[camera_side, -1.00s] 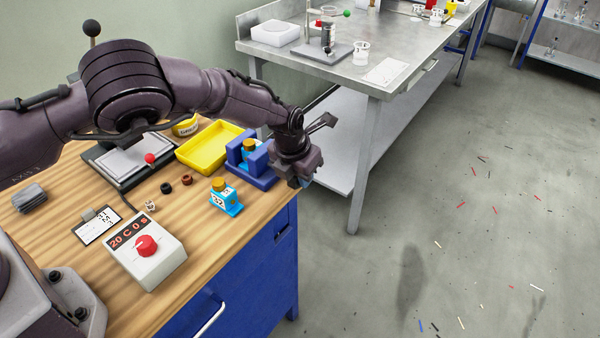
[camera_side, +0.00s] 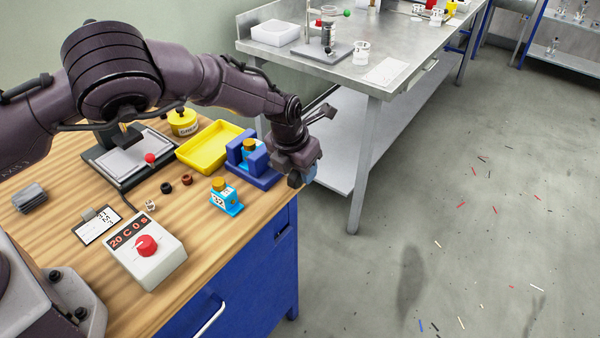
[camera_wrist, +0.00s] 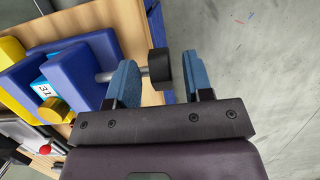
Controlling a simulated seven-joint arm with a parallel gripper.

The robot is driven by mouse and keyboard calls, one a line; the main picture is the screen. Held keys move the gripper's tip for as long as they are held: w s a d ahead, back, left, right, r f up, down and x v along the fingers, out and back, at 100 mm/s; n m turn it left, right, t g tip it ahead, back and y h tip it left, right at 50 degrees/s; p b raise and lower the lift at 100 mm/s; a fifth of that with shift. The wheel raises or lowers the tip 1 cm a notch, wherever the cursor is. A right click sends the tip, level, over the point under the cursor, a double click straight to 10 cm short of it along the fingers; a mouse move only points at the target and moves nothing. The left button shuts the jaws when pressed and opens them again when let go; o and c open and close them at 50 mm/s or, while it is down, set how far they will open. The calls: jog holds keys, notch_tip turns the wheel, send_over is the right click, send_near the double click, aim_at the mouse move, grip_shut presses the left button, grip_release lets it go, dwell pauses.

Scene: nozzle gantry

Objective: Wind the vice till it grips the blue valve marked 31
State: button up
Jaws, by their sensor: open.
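The blue vice (camera_side: 262,178) stands at the bench's right edge and also shows in the wrist view (camera_wrist: 97,62). The blue valve marked 31 (camera_wrist: 43,88), with a gold cap, sits upright between its two jaws; it shows partly in the side view (camera_side: 249,153). I cannot tell whether both jaws touch it. The vice's screw ends in a black knob (camera_wrist: 159,68). My gripper (camera_wrist: 160,75) is open, one blue finger on each side of the knob; contact is not clear. In the side view my gripper (camera_side: 302,177) hides the knob.
A second blue valve (camera_side: 227,198) with a gold cap stands in front of the vice. A yellow tray (camera_side: 212,146) lies behind and left. A control box (camera_side: 147,255) with a red dial stands at the front. Beyond the bench's right edge is open floor.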

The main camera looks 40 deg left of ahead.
jog(key=v, duration=1)
jog(key=shift+r, duration=0.2)
jog(key=shift+s, duration=0.1)
